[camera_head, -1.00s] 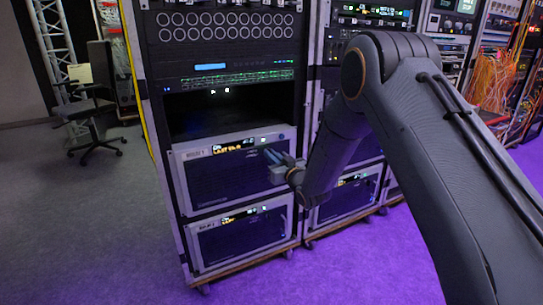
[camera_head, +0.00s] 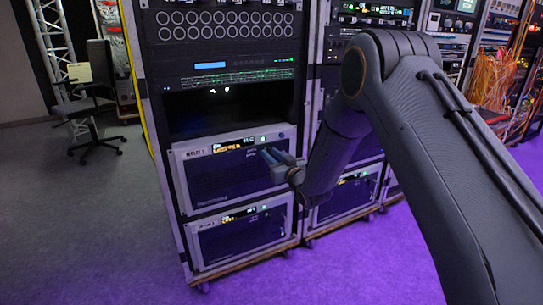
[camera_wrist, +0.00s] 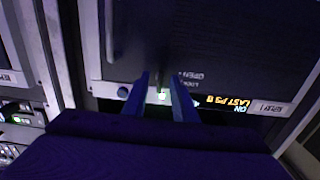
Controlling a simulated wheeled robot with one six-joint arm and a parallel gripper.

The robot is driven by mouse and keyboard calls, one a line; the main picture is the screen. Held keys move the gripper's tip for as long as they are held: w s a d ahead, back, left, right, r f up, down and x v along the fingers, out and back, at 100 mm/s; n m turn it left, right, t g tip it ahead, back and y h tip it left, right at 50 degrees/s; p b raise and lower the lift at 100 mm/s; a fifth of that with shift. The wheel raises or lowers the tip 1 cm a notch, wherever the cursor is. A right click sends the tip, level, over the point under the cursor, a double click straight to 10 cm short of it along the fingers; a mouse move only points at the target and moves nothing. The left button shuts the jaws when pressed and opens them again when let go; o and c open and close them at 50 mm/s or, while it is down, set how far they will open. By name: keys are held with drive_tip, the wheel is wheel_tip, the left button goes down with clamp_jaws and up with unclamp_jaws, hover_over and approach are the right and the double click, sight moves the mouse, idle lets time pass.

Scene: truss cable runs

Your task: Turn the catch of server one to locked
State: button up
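The upper server (camera_head: 225,183) is a grey-framed box with a dark mesh front in the left rack. It appears to be server one, though its label is small and blurred. My gripper (camera_head: 267,153) is at the upper right of its front. In the wrist view the server front (camera_wrist: 235,45) appears upside down, with OPEN lettering and a small lit indicator (camera_wrist: 162,96). My gripper's two blue fingers (camera_wrist: 162,76) are apart there, on either side of a dark narrow shape that may be the catch. Whether they touch it, and the catch's angle, cannot be told.
A second, similar server (camera_head: 243,238) sits directly below. An open dark bay (camera_head: 230,113) is above. Another rack (camera_head: 345,205) stands close on the right, behind my arm. A chair (camera_head: 95,115) and free floor are at the left.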

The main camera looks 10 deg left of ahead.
drive_tip(key=p+v, duration=0.1)
drive_tip(key=v, duration=0.6)
drive_tip(key=shift+s+d, duration=0.15)
drive_tip(key=shift+d, duration=0.05)
drive_tip(key=s+d+r+m+g+h, duration=0.3)
drive_tip(key=s+d+r+g+h, duration=0.25)
drive_tip(key=s+d+h, duration=0.45)
drive_tip(key=s+d+r+g, duration=0.1)
drive_tip(key=s+d+g, duration=0.3)
drive_tip(key=s, duration=0.7)
drive_tip(key=s+d+r+m+g+h, duration=0.15)
drive_tip(key=s+d, duration=0.35)
drive_tip(key=s, duration=0.7)
drive_tip(key=s+d+r+g+y, duration=0.1)
drive_tip(key=s+d+g, duration=0.3)
drive_tip(key=s, duration=0.7)
drive_tip(key=d+r+m+t+h+p, duration=0.1)
drive_tip(key=d+r+m+p, duration=0.2)
drive_tip(key=d+r+p, duration=0.8)
drive_tip(key=r+p, duration=0.1)
drive_tip(key=p, duration=0.9)
drive_tip(key=shift+r+p, duration=0.2)
drive_tip(key=shift+p, duration=0.1)
drive_tip(key=shift+w+m, duration=0.15)
drive_tip(key=shift+m, duration=0.1)
